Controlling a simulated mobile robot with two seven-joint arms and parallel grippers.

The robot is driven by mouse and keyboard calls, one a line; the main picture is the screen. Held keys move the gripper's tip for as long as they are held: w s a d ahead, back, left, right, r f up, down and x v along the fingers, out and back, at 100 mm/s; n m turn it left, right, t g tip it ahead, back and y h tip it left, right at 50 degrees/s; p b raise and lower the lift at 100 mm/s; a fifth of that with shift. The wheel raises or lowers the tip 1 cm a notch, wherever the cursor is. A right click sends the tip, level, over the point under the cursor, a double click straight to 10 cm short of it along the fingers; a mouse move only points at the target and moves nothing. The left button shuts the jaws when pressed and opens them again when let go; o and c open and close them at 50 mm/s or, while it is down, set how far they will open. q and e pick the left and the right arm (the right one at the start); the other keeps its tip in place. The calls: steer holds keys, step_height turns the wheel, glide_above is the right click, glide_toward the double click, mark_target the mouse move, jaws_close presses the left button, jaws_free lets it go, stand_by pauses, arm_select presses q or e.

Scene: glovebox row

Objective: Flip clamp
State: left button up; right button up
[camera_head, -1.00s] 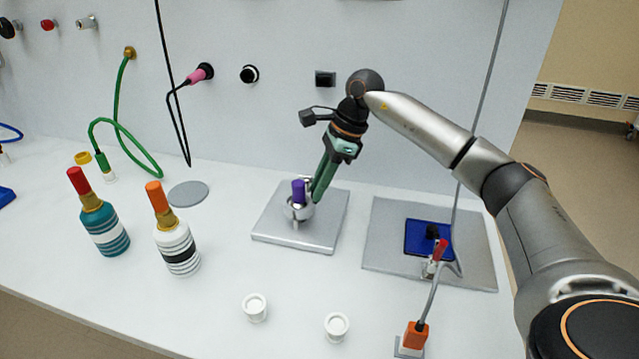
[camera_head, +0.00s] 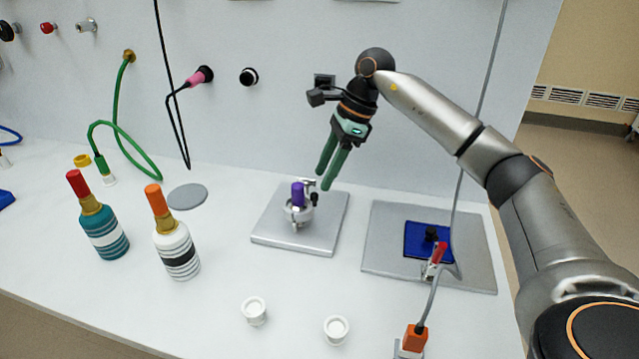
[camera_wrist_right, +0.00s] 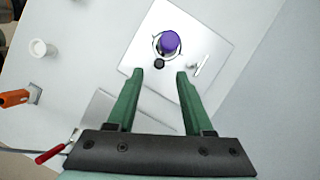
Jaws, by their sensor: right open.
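A purple-topped piece (camera_head: 298,193) stands in a silver ring holder (camera_head: 293,216) on a square metal plate (camera_head: 275,234). A small black knob (camera_head: 315,199) shows at the holder's right side; it also shows in the right wrist view (camera_wrist_right: 159,64). My right gripper (camera_head: 324,180) has green fingers and is open and empty, above and right of the holder. In the wrist view the holder lies beyond its spread fingertips (camera_wrist_right: 160,74). A red-handled clamp (camera_head: 436,257) stands by a blue pad (camera_head: 416,243) on the right plate. My left gripper is not in view.
A teal bottle (camera_head: 110,243) and a white striped bottle (camera_head: 176,251) stand at left. Two white cups (camera_head: 254,311) (camera_head: 336,328) are in front. An orange connector (camera_head: 414,338) with a grey cable stands at front right. A wall closes off the back.

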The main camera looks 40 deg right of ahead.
steer(key=v, duration=0.8)
steer(key=shift+p, duration=0.3)
steer(key=shift+d, duration=0.1)
steer(key=shift+r, duration=0.2)
